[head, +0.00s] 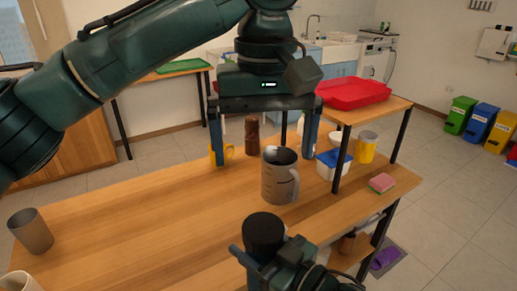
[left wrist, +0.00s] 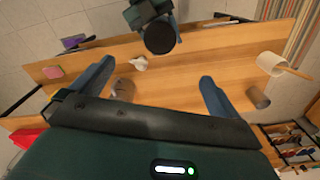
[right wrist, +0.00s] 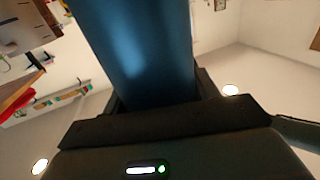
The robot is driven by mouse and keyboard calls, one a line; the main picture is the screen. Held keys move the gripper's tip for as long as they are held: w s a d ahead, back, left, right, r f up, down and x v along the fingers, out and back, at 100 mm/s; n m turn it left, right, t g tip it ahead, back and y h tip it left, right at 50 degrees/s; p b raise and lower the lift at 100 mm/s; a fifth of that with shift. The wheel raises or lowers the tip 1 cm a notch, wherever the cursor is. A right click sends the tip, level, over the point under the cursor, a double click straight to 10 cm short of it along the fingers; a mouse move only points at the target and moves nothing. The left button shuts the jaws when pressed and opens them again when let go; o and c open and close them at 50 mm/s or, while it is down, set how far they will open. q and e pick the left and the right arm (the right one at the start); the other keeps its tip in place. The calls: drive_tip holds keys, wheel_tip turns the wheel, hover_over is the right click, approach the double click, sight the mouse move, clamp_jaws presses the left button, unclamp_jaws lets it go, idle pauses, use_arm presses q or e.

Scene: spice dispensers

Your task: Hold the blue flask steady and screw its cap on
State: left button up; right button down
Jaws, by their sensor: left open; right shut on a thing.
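My right gripper (head: 267,257) is at the front of the table, shut on the blue flask (right wrist: 130,50), which fills the middle of the right wrist view. A black round cap (head: 264,230) shows at the flask's top, also in the left wrist view (left wrist: 160,38). I cannot tell how tightly it sits. In the head view, most of the flask's body is hidden. My left gripper (head: 263,158) is open and empty, pointing down. It appears farther back over the table, apart from the cap, with its fingers spread wide in the left wrist view (left wrist: 157,75).
A grey metal jug (head: 280,178) stands on the table (head: 150,215) behind the flask. A yellow mug (head: 221,153) and brown mill (head: 252,135) stand farther back. A grey cup (head: 31,232) is at left. A raised shelf with a red tray (head: 352,94) is at right. The table's left middle is clear.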

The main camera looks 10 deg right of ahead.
use_arm(q)
drive_tip(key=shift+f, duration=0.1)
drive_tip(key=w+a+f+m+t+h, duration=0.2)
drive_tip(key=w+a+f, duration=0.1)
drive_tip(key=f, duration=0.6)
drive_tip(key=w+a+f+m+t+h, duration=0.2)
drive_tip(key=w+a+f+m+h, duration=0.15)
drive_tip(key=f, duration=0.45)
drive_tip(key=w+a+f+m+t+h, duration=0.2)
drive_tip(key=w+f, duration=0.2)
drive_tip(key=f, duration=0.5)
drive_tip(key=s+a+f+m+t+y, duration=0.25)
drive_tip(key=s+a+f, duration=0.2)
drive_tip(key=a, duration=0.45)
drive_tip(key=s+a+f+m+t+y, duration=0.2)
drive_tip(key=s+a+f+m+t, duration=0.15)
drive_tip(key=s+a, duration=0.4)
drive_tip(key=s+d+f+n+g, duration=0.1)
drive_tip(key=s+d+f+n, duration=0.3)
drive_tip(key=s+f+n, duration=0.4)
drive_tip(key=shift+s+d+f+n, duration=0.25)
drive_tip(key=shift+s+f+n, duration=0.15)
drive_tip(key=shift+f+n, duration=0.65)
drive_tip(key=shift+r, duration=0.2)
